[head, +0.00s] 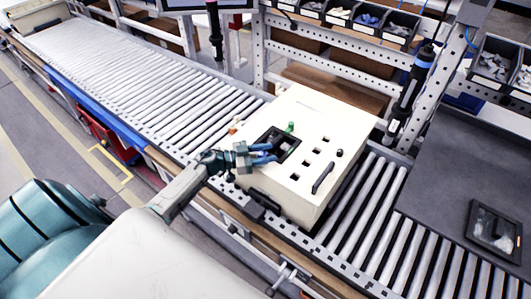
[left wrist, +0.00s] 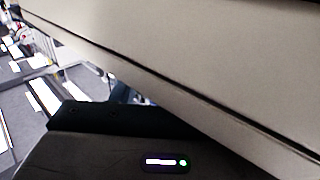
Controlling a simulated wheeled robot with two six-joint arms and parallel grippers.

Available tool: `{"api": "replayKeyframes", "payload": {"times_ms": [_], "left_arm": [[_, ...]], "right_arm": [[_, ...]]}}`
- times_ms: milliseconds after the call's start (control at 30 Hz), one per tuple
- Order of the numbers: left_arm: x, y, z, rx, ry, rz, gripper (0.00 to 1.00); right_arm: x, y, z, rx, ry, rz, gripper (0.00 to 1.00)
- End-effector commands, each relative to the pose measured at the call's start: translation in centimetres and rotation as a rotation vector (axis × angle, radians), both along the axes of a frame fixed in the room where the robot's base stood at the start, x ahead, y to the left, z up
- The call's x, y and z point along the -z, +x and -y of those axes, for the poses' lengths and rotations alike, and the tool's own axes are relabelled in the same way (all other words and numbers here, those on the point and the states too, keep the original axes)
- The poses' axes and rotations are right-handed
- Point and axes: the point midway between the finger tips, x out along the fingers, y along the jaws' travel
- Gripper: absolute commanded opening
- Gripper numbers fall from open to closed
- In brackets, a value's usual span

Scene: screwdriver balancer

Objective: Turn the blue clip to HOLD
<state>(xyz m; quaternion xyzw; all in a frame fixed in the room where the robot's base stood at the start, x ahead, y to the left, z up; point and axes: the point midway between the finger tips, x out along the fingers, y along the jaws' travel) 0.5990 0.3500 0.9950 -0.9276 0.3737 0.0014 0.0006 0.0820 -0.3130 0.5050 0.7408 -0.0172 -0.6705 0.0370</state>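A dark screwdriver-like tool (head: 408,98) hangs upright at the right, behind the cream box. A blue band (head: 426,53) shows near its top; I cannot tell whether this is the clip, and no HOLD mark is readable. My left gripper (head: 270,154) is over the left part of the cream box (head: 318,118), by a dark recess in its top. Its two fingers look apart with nothing clear between them. It is well to the left of the tool. In the left wrist view the fingertips are hidden. My right gripper is not in view.
The box stands on a roller conveyor (head: 125,60). A green button (head: 290,127) and a black handle (head: 323,178) are on its top. Parts bins (head: 385,25) line the rack behind. A dark bench (head: 470,165) with a small tray (head: 494,229) is at right.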

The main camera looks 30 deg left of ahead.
Motion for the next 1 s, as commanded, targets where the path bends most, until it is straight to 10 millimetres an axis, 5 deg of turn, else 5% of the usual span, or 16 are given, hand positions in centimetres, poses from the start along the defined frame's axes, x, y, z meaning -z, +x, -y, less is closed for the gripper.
{"api": "replayKeyframes", "payload": {"times_ms": [267, 700, 1000], "left_arm": [[0.2, -0.5, -0.5, 0.0, 0.003, 0.0, 0.41], [0.5, -6.1, -5.8, 0.003, 0.004, -0.003, 0.41], [0.1, -7.7, -7.4, 0.0, 0.001, -0.001, 0.41]], "right_arm": [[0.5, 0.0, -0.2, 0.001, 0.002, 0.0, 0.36], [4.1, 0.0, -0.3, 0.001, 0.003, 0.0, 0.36], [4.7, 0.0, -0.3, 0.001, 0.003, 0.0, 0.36]]}}
